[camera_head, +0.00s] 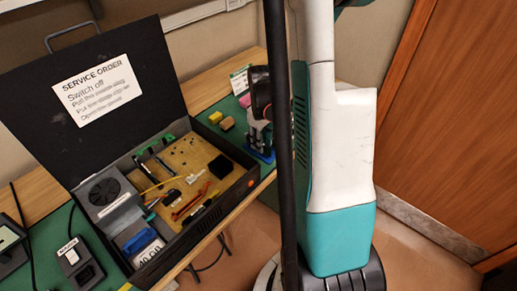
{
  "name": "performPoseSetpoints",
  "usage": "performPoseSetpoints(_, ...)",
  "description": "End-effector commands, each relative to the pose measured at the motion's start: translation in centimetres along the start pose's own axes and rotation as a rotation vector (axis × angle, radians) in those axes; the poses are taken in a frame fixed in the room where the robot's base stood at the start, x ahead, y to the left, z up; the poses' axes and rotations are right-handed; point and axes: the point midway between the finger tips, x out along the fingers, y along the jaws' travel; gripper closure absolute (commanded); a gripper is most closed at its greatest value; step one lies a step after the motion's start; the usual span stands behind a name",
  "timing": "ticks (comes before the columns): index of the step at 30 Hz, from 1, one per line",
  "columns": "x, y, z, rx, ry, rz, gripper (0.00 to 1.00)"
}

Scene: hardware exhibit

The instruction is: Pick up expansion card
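An open black computer case (241,186) stands on the bench, its lid (60,110) raised and bearing a "SERVICE ORDER" label (97,88). Inside is a tan board (182,158) with small parts. A narrow dark-and-green part (153,158) is near the back, and red-orange strips (190,206) lie near the front. I cannot tell which part is the expansion card.
A green mat (212,131) covers the bench, with yellow and tan blocks (227,123) behind the case. A blue-based device (262,150) stands right of it, partly hidden. A labelled switch box (80,262) is at left. A wooden door (460,130) is at right.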

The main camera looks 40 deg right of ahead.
Motion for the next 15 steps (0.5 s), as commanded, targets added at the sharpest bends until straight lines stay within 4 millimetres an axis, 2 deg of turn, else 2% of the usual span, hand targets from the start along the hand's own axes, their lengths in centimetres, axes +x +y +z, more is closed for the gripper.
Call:
performPoseSetpoints(1, 1.2, 0.0, -0.1, 0.000, 0.000, 0.000, 0.71)
performPoseSetpoints(3, 2.0, 0.0, 0.0, 0.000, 0.000, 0.000, 0.71)
performPoseSetpoints(11, 2.2, 0.0, 0.0, 0.000, 0.000, 0.000, 0.71)
performPoseSetpoints(15, 2.2, 0.0, 0.0, 0.000, 0.000, 0.000, 1.00)
